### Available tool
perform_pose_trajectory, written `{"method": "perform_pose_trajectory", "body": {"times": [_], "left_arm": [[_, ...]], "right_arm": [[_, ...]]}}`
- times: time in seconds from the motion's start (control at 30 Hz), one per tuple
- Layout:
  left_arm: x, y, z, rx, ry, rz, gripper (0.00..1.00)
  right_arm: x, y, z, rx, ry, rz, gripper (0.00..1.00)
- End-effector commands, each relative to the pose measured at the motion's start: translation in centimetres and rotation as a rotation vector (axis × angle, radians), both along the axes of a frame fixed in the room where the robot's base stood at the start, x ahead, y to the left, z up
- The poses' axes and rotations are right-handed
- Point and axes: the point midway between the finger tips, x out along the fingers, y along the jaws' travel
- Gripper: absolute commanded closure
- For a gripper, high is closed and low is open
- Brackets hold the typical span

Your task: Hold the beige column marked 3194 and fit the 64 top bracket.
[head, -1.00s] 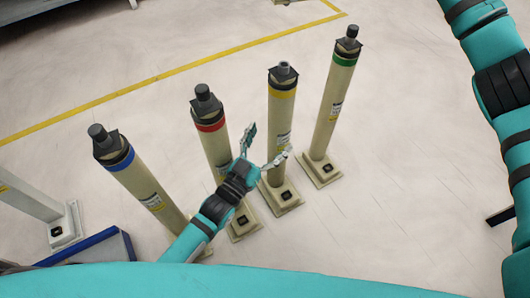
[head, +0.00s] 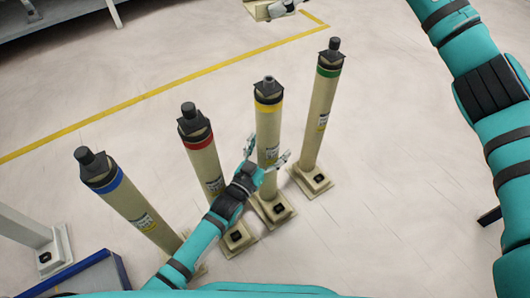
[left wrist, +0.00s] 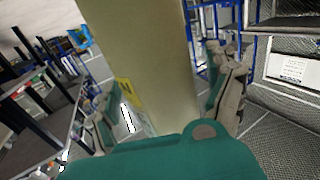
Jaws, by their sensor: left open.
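Four similar beige columns stand in a row; their label numbers are too small to read.
Close by stand the blue-banded (head: 125,195), red-banded (head: 203,155) and green-banded (head: 319,110) columns. A pale post (head: 22,228) and a blue-edged box (head: 85,275) are at lower left. A yellow floor line (head: 150,92) runs behind; floor at right is mostly clear.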

Motion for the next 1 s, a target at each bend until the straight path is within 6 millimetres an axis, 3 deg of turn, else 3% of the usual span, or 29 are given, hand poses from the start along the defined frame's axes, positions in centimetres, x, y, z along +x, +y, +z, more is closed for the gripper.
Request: {"method": "perform_pose_trajectory", "body": {"times": [0.17, 0.83, 1.0], "left_arm": [[-0.01, 0.0, 0.0, 0.0, 0.0, 0.0, 0.12], [-0.04, 0.03, -0.02, 0.0, 0.0, 0.0, 0.98], [-0.05, 0.03, -0.03, 0.0, 0.0, 0.0, 0.99]], "right_arm": [[-0.01, 0.01, 0.06, 0.001, 0.0, 0.0, 0.71], [-0.01, 0.01, 0.06, 0.001, 0.0, 0.0, 0.71], [-0.01, 0.01, 0.06, 0.001, 0.0, 0.0, 0.71]]}}
